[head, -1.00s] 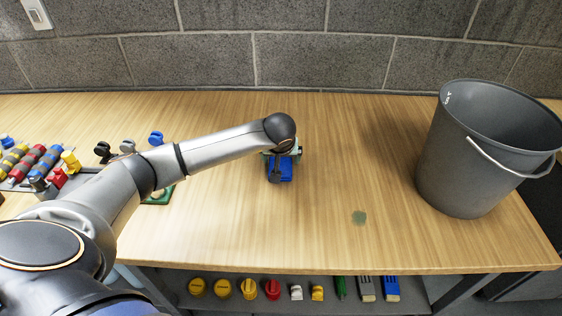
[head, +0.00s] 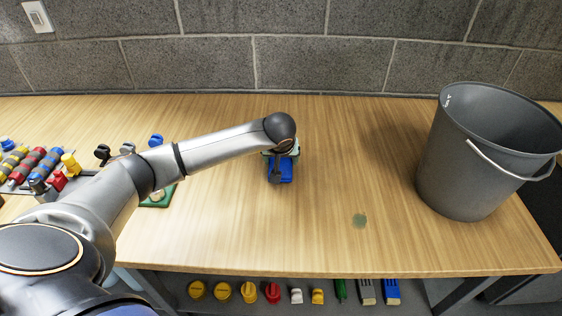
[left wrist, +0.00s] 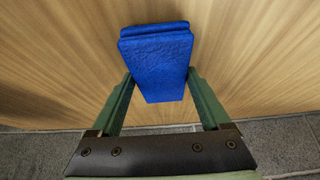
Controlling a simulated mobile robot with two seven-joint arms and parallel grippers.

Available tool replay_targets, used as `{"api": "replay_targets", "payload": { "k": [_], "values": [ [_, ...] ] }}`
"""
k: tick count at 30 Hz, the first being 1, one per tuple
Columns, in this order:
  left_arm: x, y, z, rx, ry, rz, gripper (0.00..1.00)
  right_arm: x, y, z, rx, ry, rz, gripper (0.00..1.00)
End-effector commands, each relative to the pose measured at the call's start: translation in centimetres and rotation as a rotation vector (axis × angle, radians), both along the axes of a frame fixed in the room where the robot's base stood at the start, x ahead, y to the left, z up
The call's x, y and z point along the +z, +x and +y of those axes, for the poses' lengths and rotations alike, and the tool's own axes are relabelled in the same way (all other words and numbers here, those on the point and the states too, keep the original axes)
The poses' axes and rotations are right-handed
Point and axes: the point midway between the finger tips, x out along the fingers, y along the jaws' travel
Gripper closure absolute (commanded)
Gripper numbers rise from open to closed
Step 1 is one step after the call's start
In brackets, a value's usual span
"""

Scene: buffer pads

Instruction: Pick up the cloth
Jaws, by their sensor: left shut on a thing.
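The cloth (left wrist: 157,62) is a folded, textured blue block in the left wrist view, between the two green fingers of my left gripper (left wrist: 160,88). The fingers are shut on its sides. In the head view the blue cloth (head: 287,172) shows partly under my left wrist, over the middle of the table, and my left gripper (head: 280,168) is mostly hidden by the wrist. I cannot tell whether the cloth touches the table. My right gripper is not in view.
A grey bucket (head: 455,165) with a handle stands on the table (head: 330,245) at the right. Coloured knobs and striped rollers (head: 40,165) are at the left. A shelf below holds several small items. A block wall is behind.

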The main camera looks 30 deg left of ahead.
Motion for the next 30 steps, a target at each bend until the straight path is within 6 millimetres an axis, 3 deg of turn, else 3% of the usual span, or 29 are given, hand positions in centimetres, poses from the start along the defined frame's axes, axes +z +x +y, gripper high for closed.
{"api": "replay_targets", "payload": {
  "k": [4, 12, 21, 30],
  "values": [
    [2.7, 0.2, 0.1, -0.001, 0.002, -0.009, 0.74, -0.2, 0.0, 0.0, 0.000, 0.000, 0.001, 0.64],
    [8.8, -3.9, -3.5, -0.006, 0.002, -0.008, 0.74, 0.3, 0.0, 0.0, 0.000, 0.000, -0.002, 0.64],
    [11.2, -8.8, -7.8, -0.005, 0.001, -0.004, 0.74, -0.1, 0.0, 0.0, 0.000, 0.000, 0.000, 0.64],
    [12.2, -10.5, -9.3, -0.001, 0.001, -0.002, 0.74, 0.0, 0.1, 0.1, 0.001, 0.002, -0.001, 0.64]
  ]
}}
